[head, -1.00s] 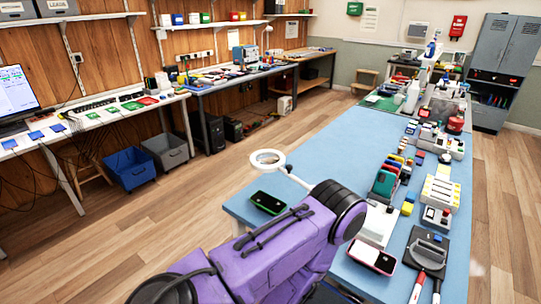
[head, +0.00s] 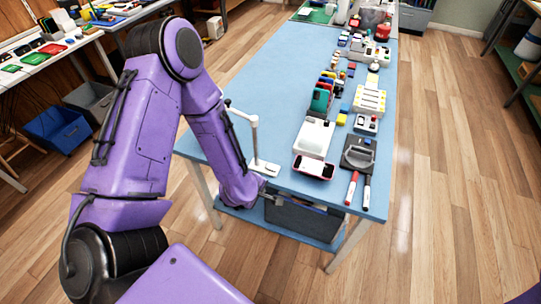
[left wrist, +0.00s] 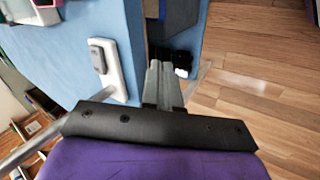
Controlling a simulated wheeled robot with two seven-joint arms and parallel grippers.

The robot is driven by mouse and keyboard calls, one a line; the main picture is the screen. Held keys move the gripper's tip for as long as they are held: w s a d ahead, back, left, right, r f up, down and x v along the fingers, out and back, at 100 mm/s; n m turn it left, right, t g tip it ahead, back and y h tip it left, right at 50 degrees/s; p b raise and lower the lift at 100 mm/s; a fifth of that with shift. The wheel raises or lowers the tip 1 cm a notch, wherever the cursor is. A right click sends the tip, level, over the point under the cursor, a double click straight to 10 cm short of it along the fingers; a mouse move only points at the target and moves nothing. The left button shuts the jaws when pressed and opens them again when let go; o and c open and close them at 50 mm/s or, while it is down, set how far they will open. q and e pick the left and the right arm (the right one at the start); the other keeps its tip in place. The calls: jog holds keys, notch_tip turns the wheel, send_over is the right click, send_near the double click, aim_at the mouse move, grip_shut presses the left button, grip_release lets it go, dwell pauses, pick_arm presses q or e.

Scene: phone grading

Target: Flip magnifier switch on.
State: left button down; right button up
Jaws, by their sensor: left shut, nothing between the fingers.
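The magnifier's thin pale post (head: 254,137) stands at the near left part of the blue table, and my left arm hides most of its head. Its white base (head: 264,168) lies by the table's near edge. In the left wrist view the white base (left wrist: 113,72) carries a grey switch (left wrist: 98,60); I cannot tell which way it is set. My left gripper (left wrist: 160,72) is shut and empty, to the right of the base in that view and apart from the switch. My right gripper is not in view.
A pink-edged phone (head: 314,167) and a white tray (head: 313,138) lie right of the magnifier base. A black device (head: 358,153) and two markers (head: 351,188) are further right. A dark bin (head: 300,217) sits under the blue table (head: 270,85), whose left half is mostly clear.

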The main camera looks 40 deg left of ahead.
aim_at(270, 169)
pick_arm(q)
jog(key=w+r+n+t+h+p, duration=0.1)
jog(key=w+r+n+t+p, duration=0.1)
jog(key=w+r+n, duration=0.4)
jog(key=w+a+r, duration=0.1)
jog(key=w+r, duration=0.2)
jog(key=r, duration=0.4)
jog(key=shift+w+h, duration=0.25)
jog(key=shift+h, duration=0.05)
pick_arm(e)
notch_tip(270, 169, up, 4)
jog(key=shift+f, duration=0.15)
pick_arm(q)
jog(key=f+b, duration=0.5)
jog(key=a+f+b, duration=0.1)
jog(key=f+b, duration=0.1)
jog(key=f, duration=0.1)
jog(key=shift+s+f, duration=0.15)
jog(key=shift+f, duration=0.25)
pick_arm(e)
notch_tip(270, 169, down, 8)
pick_arm(q)
jog(key=shift+b, duration=0.3)
jog(key=shift+a+f, duration=0.1)
jog(key=shift+f, duration=0.3)
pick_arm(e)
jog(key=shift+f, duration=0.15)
